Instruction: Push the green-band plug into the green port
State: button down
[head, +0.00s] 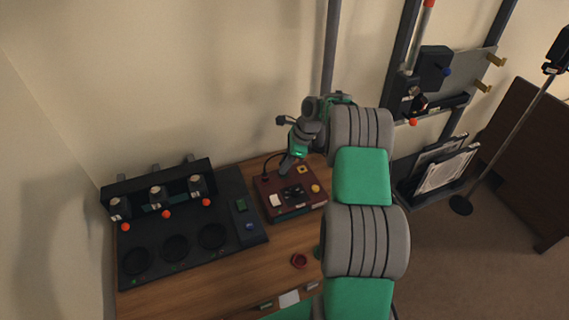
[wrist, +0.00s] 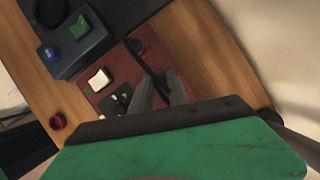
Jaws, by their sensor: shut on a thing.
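A dark red box (head: 277,213) sits on the wooden bench, with a white rocker switch (head: 275,201), a dark panel and a black cable (head: 270,159) rising from its back left. My gripper (head: 286,168) is low over the back of the box. In the wrist view the red box (wrist: 119,77) lies under my gripper (wrist: 163,90), and the cable (wrist: 151,73) runs from a round dark fitting to the fingers. The fingers are shut on the cable's end, taken as the green-band plug. Its band is hidden. I cannot make out the green port clearly.
Left of the box is a dark station with a green button (head: 241,205), a blue knob (head: 249,227) and several round wells. A yellow knob (head: 316,188) rises at the box's right.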

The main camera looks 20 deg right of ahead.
jog(key=shift+f, duration=0.2)
jog(key=c, duration=1.2)
grip_release()
jog(key=v, duration=0.7)
jog(key=shift+d+r, duration=0.2)
jog(key=shift+r, duration=0.15)
jog(key=shift+s, duration=0.1)
